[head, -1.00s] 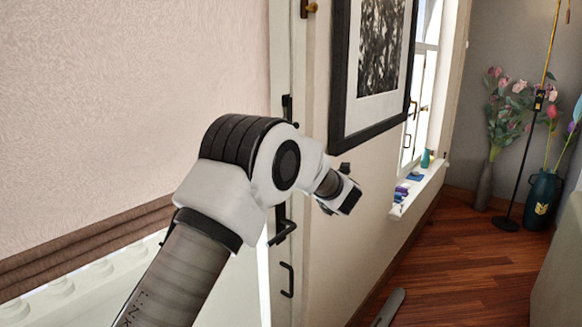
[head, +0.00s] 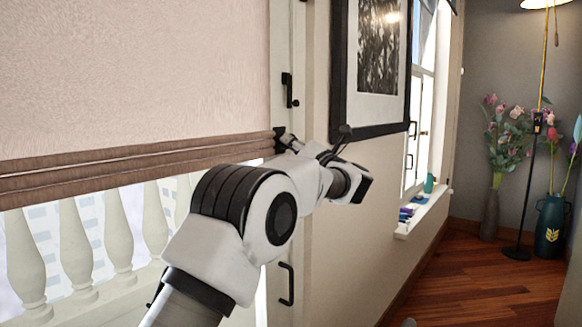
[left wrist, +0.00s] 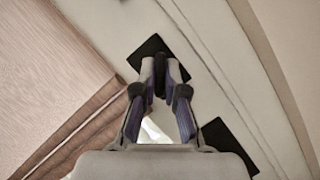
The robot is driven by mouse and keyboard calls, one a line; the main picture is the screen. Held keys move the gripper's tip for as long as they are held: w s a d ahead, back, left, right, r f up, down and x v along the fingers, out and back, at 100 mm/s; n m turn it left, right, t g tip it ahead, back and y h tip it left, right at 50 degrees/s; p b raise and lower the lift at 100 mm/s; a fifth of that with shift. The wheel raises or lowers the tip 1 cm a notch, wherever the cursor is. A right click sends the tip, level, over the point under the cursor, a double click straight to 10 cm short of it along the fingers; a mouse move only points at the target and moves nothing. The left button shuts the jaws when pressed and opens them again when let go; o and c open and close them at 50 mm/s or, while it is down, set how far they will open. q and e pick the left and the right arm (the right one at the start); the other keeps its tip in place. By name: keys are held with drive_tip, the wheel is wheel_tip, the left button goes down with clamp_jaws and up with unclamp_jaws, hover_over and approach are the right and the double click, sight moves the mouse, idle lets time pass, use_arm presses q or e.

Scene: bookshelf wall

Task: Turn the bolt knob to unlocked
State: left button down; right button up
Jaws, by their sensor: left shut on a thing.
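My left gripper (head: 290,141) reaches to the white door frame just right of the blind, mostly behind my own arm. In the left wrist view, its two fingers (left wrist: 160,82) close on a small dark knob (left wrist: 160,73) in front of a black plate (left wrist: 149,52). The fingers largely cover the knob, so I cannot tell its turn angle. A second black plate (left wrist: 229,143) lies at the lower right of that view. My right gripper is not in view.
A black handle (head: 289,90) is above my gripper and another pull handle (head: 287,283) is below. The brown-edged blind (head: 130,155) hangs close on the left. A framed picture (head: 374,130) hangs on the right wall.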

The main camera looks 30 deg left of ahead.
use_arm(q)
drive_tip(key=shift+w+n+g+y+b, duration=0.15)
drive_tip(key=shift+n+g+y, duration=0.25)
drive_tip(key=shift+n+g, duration=1.05)
drive_tip(key=shift+n+g+y+b, duration=0.2)
drive_tip(key=shift+n+g+y, duration=0.2)
drive_tip(key=shift+n, duration=2.1)
drive_tip(key=shift+w+n+g+y+b, duration=0.15)
drive_tip(key=shift+n+g+y, duration=0.5)
drive_tip(key=shift+n, duration=1.3)
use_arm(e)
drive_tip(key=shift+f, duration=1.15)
use_arm(q)
drive_tip(key=shift+s+g+h, duration=0.1)
drive_tip(key=shift+g+h, duration=0.25)
drive_tip(key=shift+g, duration=0.05)
drive_tip(key=c, duration=1.2)
unclamp_jaws()
drive_tip(key=shift+c, duration=0.2)
drive_tip(key=shift+f, duration=0.1)
